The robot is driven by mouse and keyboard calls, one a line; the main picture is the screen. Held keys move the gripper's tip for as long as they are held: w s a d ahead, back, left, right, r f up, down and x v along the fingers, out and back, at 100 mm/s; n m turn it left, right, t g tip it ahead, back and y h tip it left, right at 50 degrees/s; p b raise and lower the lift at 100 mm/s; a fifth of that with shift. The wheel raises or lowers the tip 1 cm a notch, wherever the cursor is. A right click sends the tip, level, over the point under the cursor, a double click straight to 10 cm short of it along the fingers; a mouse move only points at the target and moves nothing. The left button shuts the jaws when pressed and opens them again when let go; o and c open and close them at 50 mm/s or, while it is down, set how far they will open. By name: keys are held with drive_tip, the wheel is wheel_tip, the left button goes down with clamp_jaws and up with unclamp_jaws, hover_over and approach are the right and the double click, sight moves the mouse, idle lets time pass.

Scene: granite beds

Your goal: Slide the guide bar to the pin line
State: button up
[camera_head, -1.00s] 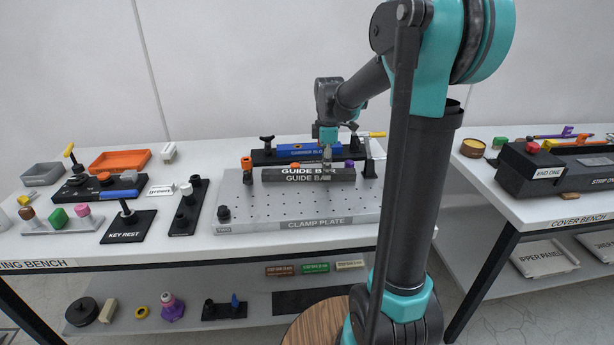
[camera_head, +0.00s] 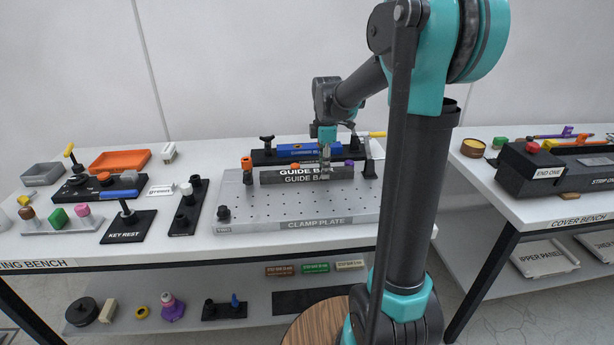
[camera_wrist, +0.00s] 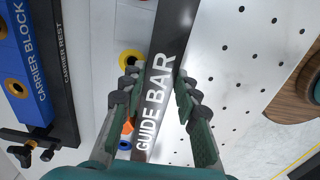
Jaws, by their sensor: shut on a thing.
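The guide bar (camera_head: 307,175) is a long dark bar with white lettering, lying toward the back of the grey clamp plate (camera_head: 262,205). In the wrist view, the guide bar (camera_wrist: 165,60) runs between the two fingers of my gripper (camera_wrist: 155,95), which is shut on it. In the head view, my gripper (camera_head: 326,155) reaches down onto the bar from above, and its fingertips are hard to make out. An orange-topped pin (camera_head: 246,163) stands at the left end of the bar, and a purple knob (camera_head: 349,163) shows behind its right part.
The blue carrier block (camera_head: 295,149) lies on its black rest behind the plate. The front of the plate is bare, with rows of holes. The key rest (camera_head: 128,226) lies to the left.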

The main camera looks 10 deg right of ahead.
drive_tip(key=o, duration=1)
drive_tip(key=shift+r, duration=3)
